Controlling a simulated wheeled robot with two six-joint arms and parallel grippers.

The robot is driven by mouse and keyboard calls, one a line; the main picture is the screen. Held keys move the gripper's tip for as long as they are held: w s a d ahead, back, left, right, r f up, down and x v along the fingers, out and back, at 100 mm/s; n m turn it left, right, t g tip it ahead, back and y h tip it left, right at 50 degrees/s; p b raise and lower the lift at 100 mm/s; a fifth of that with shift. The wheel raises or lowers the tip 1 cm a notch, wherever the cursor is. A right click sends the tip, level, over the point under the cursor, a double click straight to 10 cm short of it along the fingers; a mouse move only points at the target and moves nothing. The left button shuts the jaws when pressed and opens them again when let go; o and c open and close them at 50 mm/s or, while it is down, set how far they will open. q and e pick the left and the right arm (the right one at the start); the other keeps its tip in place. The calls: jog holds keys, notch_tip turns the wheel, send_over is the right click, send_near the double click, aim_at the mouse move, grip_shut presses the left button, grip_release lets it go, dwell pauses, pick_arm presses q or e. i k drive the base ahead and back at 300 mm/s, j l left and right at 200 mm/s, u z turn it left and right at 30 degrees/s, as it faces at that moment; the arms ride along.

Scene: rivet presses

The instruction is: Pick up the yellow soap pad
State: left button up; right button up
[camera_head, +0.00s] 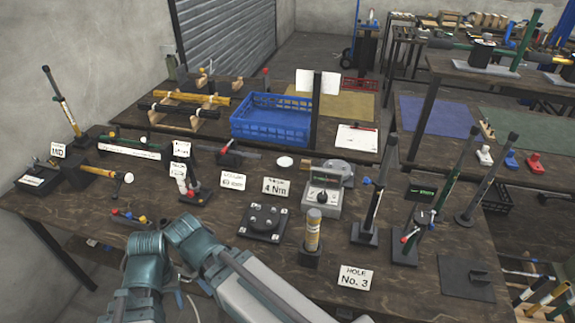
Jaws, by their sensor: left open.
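I cannot make out a yellow soap pad in this view. My left arm (190,238) is at the bottom, its teal joints and pale links over the front left of the wooden workbench (215,262). The fingers of my left gripper do not stand out clearly from the arm, and I see nothing held. The arm hides part of the bench's front edge. My right gripper does not show.
A black plate fixture (263,222), a tan-and-yellow cylinder on a black base (312,235) and a "HOLE No. 3" card (355,277) stand right of my arm. A blue crate (270,121) is at the back. Upright tools crowd the right side.

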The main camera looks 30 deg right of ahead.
aim_at(305, 164)
jog(key=i+z, duration=0.3)
jog(key=z, duration=0.2)
jog(key=i+j+z, duration=0.25)
jog(key=z, duration=0.2)
jog(key=i, duration=0.05)
